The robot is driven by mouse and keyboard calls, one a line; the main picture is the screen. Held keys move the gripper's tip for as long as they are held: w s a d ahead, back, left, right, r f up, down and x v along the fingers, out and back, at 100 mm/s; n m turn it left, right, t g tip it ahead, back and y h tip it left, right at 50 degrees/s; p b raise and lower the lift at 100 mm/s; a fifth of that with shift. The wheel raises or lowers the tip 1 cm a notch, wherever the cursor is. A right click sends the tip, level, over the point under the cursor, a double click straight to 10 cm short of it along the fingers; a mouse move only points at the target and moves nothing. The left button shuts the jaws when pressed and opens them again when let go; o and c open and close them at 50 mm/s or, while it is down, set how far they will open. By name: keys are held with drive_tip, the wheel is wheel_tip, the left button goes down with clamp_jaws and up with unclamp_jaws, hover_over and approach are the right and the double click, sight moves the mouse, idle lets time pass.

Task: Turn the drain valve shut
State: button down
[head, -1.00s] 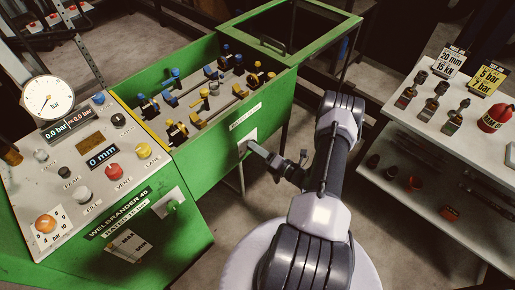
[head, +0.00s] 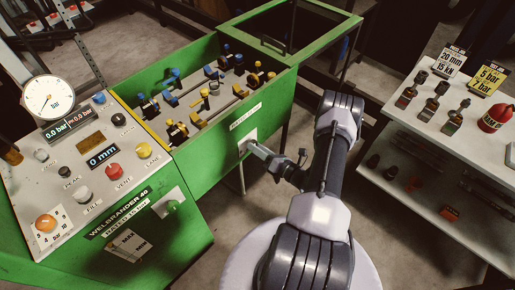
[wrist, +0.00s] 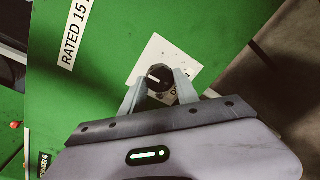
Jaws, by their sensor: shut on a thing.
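The drain valve is a round black knob (wrist: 157,76) with a short white mark, on a white square plate (wrist: 165,48) on the green machine side. The plate's lettering is mostly hidden behind a finger. My gripper (wrist: 160,84) is shut on the knob, one finger on each side, in the wrist view. In the head view my gripper (head: 251,147) reaches the white plate (head: 246,138) on the green tank's side; the knob is hard to make out there.
The control panel (head: 80,165) with gauge, displays and coloured knobs is at left. A green knob (head: 172,207) sits on the machine front. A white shelf (head: 418,137) with fittings and a red container (head: 494,118) stands at right. Floor shows between them.

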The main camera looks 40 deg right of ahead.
drive_tip(key=c, duration=0.9)
unclamp_jaws()
drive_tip(key=s+d+r+p, duration=0.1)
drive_tip(key=s+p, duration=0.3)
drive_tip(key=s, duration=1.3)
drive_tip(key=shift+s+d+r, duration=0.15)
drive_tip(key=shift+s, duration=0.05)
